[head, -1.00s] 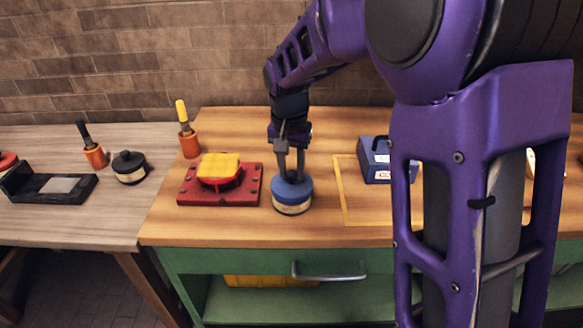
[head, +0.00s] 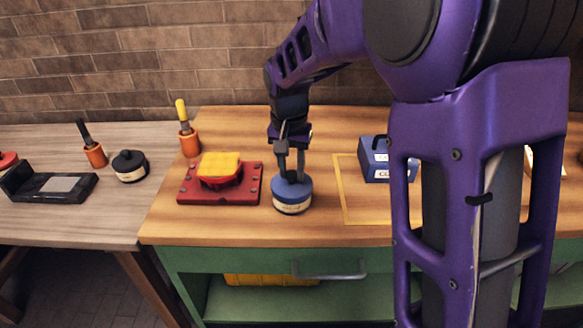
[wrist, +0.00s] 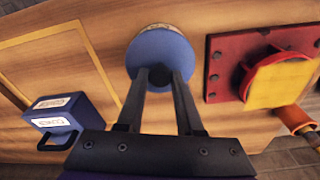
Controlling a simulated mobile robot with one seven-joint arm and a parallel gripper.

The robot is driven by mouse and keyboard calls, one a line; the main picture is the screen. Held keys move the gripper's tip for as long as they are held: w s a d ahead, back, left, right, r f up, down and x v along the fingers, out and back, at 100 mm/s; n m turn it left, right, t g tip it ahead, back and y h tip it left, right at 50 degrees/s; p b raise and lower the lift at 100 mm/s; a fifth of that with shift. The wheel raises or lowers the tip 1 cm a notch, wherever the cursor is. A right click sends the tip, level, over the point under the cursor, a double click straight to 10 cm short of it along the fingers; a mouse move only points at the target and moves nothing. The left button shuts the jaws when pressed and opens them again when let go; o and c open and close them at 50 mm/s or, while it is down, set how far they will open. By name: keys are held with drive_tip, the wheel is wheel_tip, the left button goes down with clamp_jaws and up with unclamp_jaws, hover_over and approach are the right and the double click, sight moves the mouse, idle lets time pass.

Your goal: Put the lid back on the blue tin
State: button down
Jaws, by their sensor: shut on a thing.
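The blue tin (head: 293,207), with a cream label band, stands upright on the wooden bench top near its front edge. Its blue round lid (head: 291,188) sits over the tin's top, with no clear gap showing. My gripper (head: 291,173) points down from above and is shut on the lid's dark knob. In the wrist view, the fingertips (wrist: 160,77) meet at the knob, and the lid (wrist: 160,52) hides most of the tin. A bit of the label shows past the lid's edge. I cannot tell whether the lid is fully seated.
A red plate (head: 250,196) with a yellow-topped part stands close left of the tin. A blue box (head: 375,172) with a handle is to the right, by a yellow outline. A black-lidded pot (head: 130,168) and a black stand (head: 60,190) are on the left table.

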unclamp_jaws()
idle(0.5)
drive_tip(key=shift+r+p, duration=2.75)
drive_tip(key=shift+r, duration=0.75)
clamp_jaws()
drive_tip(key=shift+f, duration=0.2)
